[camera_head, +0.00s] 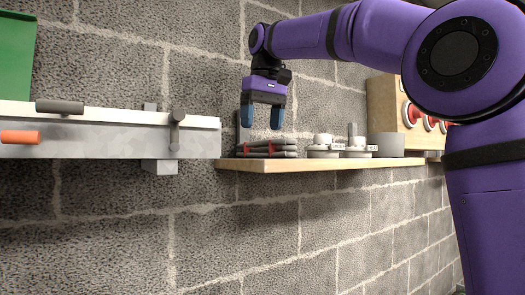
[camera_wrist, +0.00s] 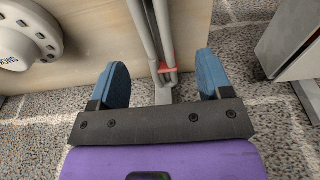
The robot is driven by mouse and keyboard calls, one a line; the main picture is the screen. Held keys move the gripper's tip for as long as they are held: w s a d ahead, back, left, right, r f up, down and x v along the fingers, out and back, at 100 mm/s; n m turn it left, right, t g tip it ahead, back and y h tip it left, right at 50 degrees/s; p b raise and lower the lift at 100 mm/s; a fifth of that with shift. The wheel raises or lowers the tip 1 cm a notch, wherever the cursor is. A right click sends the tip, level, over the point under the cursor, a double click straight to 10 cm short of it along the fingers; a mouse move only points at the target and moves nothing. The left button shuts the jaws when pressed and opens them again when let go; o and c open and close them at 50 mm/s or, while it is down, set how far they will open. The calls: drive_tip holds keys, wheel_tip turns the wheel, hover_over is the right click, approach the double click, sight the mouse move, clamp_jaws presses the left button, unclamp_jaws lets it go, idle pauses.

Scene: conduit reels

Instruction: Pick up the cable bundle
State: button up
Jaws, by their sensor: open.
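The cable bundle (camera_head: 268,149) lies on the left end of a wooden shelf (camera_head: 310,163). It is made of grey cables with red ties. In the wrist view the grey cables (camera_wrist: 152,38) run away from me, with a red tie (camera_wrist: 167,70) around them. My gripper (camera_head: 263,118) is above the bundle, pointing down, with its two blue fingers apart and nothing held between them. In the wrist view the bundle shows beyond and between the fingertips of my gripper (camera_wrist: 163,78).
White round reels (camera_head: 323,148) stand right of the bundle; one shows at the left in the wrist view (camera_wrist: 22,40). A grey cup (camera_head: 386,145) stands farther right. A grey metal ledge (camera_head: 110,140) with an orange roller (camera_head: 20,137) is at left. A block wall (camera_head: 130,240) is behind.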

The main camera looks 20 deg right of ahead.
sight(262, 141)
drive_tip(key=shift+d+f, duration=0.1)
drive_tip(key=shift+f, duration=2.4)
drive_tip(key=shift+w, duration=0.1)
drive_tip(key=c, duration=1.2)
drive_tip(key=shift+r, duration=0.15)
